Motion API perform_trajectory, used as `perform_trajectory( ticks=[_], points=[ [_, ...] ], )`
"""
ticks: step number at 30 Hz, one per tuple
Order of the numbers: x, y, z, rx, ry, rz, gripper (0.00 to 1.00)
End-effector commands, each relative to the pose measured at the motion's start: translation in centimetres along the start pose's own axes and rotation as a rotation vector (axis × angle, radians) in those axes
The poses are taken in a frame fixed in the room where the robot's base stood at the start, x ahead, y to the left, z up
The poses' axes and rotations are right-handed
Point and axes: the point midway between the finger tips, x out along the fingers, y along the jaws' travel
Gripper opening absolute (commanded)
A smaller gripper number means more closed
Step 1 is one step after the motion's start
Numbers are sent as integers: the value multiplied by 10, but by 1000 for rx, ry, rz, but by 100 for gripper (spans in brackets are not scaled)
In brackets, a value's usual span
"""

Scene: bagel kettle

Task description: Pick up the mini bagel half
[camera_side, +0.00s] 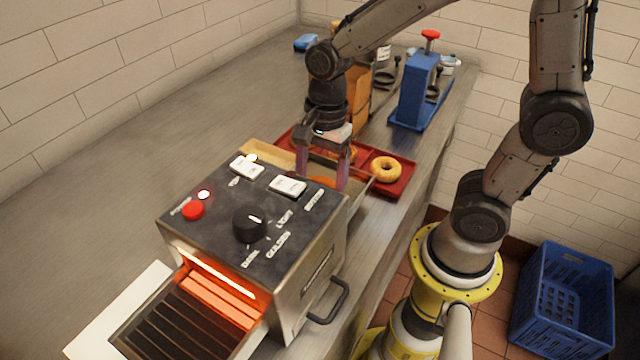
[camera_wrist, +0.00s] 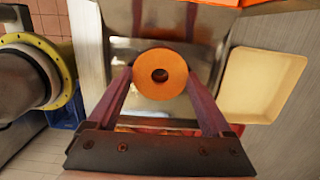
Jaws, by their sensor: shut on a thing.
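The mini bagel half (camera_wrist: 160,93) is a flat orange-tan ring with a dark hole, held between my fingertips in the wrist view. My gripper (camera_wrist: 160,78) is shut on its two sides. In the side view my gripper (camera_side: 323,180) points down just behind the toaster, over its metal rear part. An orange bit of the half (camera_side: 322,181) shows low between the fingers there; the toaster hides the rest. In the wrist view a shiny metal surface (camera_wrist: 195,55) lies beyond the half. I cannot tell whether they touch.
The conveyor toaster (camera_side: 250,270) glows at its front opening. A red tray (camera_side: 402,187) behind it holds another bagel (camera_side: 386,170). A cream tray (camera_wrist: 262,85) lies beside the metal. A blue press (camera_side: 418,92) stands farther back. The counter at left is clear.

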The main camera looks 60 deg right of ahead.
Motion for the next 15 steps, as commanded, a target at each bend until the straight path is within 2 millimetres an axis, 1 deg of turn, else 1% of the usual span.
perform_trajectory(
  ticks=[5,8,11,14,15],
  points=[
    [-8,-1,1,-1,0,-2,24],
    [-18,-1,2,-1,0,-4,24],
    [-34,-1,4,-1,-1,-7,24],
    [-52,16,3,0,-1,-9,24],
    [-61,22,3,0,-1,-11,24]
  ],
)
